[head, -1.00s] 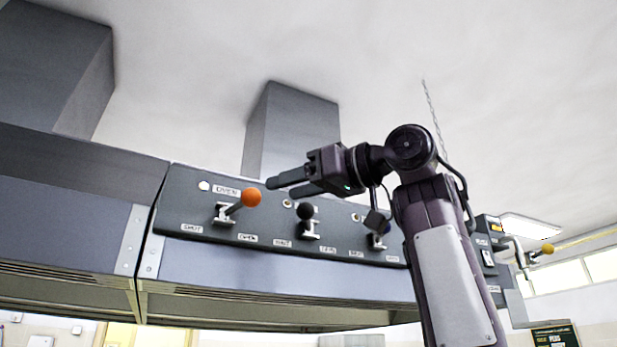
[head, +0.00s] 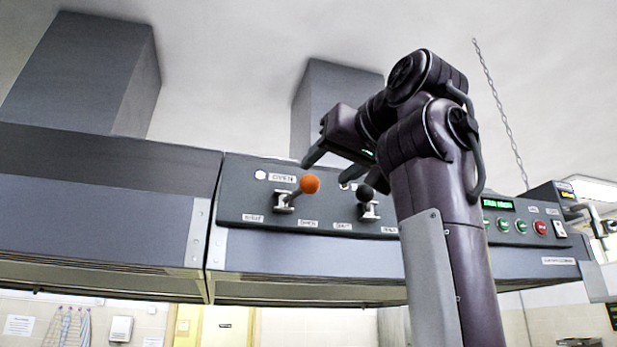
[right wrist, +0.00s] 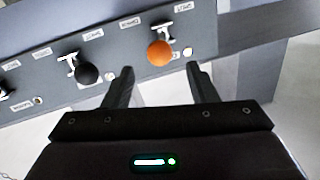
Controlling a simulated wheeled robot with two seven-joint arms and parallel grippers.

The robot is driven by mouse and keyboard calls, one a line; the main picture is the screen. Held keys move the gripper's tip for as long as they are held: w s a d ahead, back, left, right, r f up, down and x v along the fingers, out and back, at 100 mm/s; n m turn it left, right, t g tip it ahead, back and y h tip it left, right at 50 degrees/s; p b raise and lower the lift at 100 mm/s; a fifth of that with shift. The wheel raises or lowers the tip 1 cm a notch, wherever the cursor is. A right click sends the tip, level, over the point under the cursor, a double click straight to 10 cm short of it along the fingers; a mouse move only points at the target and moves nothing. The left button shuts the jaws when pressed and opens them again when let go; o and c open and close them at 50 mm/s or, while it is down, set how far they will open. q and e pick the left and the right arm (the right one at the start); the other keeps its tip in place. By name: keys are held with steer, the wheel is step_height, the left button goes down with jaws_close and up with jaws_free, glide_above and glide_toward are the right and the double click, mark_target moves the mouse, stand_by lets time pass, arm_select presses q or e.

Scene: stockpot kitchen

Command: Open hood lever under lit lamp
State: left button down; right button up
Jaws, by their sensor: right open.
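A grey hood panel (head: 235,212) carries levers with labels beneath. The orange-knobbed lever (head: 310,184) stands by a bright white lamp (head: 260,175) labelled OVEN. In the right wrist view, the lamp (right wrist: 188,52) glows beside the orange knob (right wrist: 159,53). The lamp (right wrist: 110,76) by the black-knobbed lever (right wrist: 87,73) looks dull. My right gripper (head: 328,170) is open and empty, its fingers just above the orange knob. In the right wrist view, the knob lies beyond and between the open fingertips (right wrist: 160,69), apart from them. My left gripper is not in view.
The black-knobbed lever (head: 365,194) stands close right of the orange one, partly near my arm. A panel with green and red buttons (head: 540,227) is farther right. Grey ducts (head: 80,75) rise behind the hood. The space left of the orange lever is clear.

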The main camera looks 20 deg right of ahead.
mark_target(315, 179)
steer(key=shift+w+a, duration=0.1)
steer(key=shift+a, duration=0.2)
steer(key=shift+w+r+p, duration=0.1)
steer(key=shift+w+p, duration=0.3)
steer(key=shift+p, duration=0.05)
steer(key=w+p, duration=0.3)
steer(key=w, duration=0.2)
steer(key=shift+w+a, duration=0.15)
steer(key=shift+w, duration=0.1)
steer(key=shift+w+a, duration=0.3)
steer(key=shift+w, duration=0.25)
steer(key=shift+s+d, duration=0.1)
steer(key=shift+d, duration=0.05)
steer(key=shift+c, duration=1)
jaws_close()
steer(key=shift+f, duration=0.2)
